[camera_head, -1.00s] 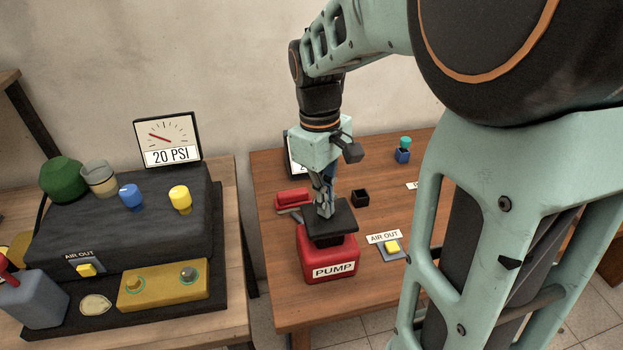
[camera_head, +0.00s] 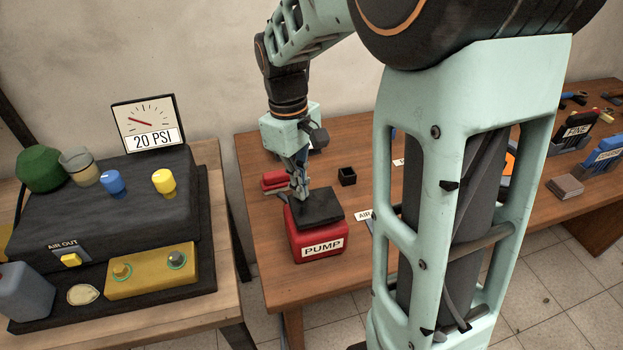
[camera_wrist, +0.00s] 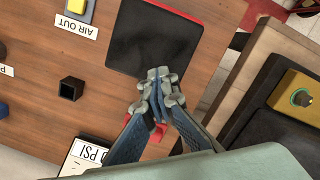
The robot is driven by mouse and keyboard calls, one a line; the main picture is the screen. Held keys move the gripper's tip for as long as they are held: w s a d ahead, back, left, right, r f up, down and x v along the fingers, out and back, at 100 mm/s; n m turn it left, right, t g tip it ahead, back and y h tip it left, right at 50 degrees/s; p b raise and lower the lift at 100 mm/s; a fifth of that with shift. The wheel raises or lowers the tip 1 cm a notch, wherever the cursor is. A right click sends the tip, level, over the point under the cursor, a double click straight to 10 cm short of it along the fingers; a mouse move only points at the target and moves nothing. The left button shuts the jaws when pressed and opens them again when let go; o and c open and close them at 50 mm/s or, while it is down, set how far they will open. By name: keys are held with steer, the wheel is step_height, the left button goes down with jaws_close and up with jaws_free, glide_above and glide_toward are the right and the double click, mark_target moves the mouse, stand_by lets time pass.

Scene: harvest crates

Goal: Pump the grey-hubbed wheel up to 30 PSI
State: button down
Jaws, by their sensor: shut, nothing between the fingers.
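The red pump (camera_head: 318,243), labelled PUMP, stands on the right-hand wooden table with a black plate (camera_head: 320,207) on top. My gripper (camera_head: 301,195) is shut and empty at the plate's back left edge. In the wrist view the closed fingertips (camera_wrist: 158,80) overlap the edge of the plate (camera_wrist: 155,38); I cannot tell whether they touch it. A gauge (camera_wrist: 85,158) by the pump is partly hidden, and only "0 PSI" of its label can be read. A yellow air-out button (camera_wrist: 77,6) is beside the pump. I cannot make out a grey-hubbed wheel.
The left bench holds a dark machine (camera_head: 110,205) with a 20 PSI gauge (camera_head: 148,125), coloured knobs and a yellow control box (camera_head: 150,270). A small black open box (camera_head: 347,177) and a red object (camera_head: 275,180) are behind the pump. My arm hides much of the right side.

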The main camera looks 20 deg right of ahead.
step_height(320, 180, up, 12)
steer(key=w, duration=0.1)
steer(key=shift+a, duration=0.35)
stand_by(1.7)
